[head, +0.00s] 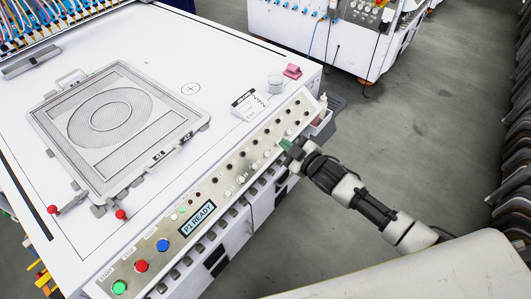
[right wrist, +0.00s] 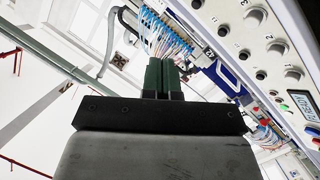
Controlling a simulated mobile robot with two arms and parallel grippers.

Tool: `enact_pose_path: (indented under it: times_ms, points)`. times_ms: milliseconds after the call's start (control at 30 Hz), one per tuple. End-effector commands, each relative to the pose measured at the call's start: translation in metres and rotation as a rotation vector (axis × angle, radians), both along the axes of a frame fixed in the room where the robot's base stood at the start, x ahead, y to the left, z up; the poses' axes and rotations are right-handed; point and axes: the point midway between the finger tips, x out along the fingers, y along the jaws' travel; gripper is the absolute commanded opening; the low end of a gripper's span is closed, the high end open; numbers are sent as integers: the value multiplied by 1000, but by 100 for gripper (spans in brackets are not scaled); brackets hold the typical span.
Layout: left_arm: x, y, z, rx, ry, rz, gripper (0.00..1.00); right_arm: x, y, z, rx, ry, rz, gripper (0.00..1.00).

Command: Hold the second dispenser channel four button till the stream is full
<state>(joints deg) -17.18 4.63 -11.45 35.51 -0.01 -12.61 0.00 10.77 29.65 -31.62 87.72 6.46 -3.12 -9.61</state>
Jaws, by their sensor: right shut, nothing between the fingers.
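The control panel (head: 215,196) runs along the front edge of a white machine, with a row of dark buttons and pale knobs. It also shows at the right of the right wrist view, with black buttons (right wrist: 261,75), knobs (right wrist: 277,47) and a display (right wrist: 304,103). The small labels are too unclear to tell which button is channel four. My right gripper (head: 286,145) has green fingers, shut and empty, at the panel's outer edge. In the right wrist view its fingers (right wrist: 162,76) are together, left of the buttons. No stream is visible. My left gripper is out of view.
A framed mesh screen (head: 120,120) lies on the machine top. Near the panel are a label card (head: 250,104), a clear cup (head: 275,82) and a pink block (head: 292,71). Green, red and blue buttons (head: 141,266) sit at the panel's near end.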

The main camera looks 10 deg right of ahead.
Motion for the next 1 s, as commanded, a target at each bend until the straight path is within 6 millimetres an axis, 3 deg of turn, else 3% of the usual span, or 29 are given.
enact_pose_path:
  times_ms: [267, 700, 1000]
  points:
    - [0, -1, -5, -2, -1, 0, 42, 2, 1, -5, 0, 2, -1, 0]
    - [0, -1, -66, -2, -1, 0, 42, 26, 20, -55, 0, 2, -1, 0]
    - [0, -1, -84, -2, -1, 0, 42, 39, 29, -72, 0, 1, -2, 0]
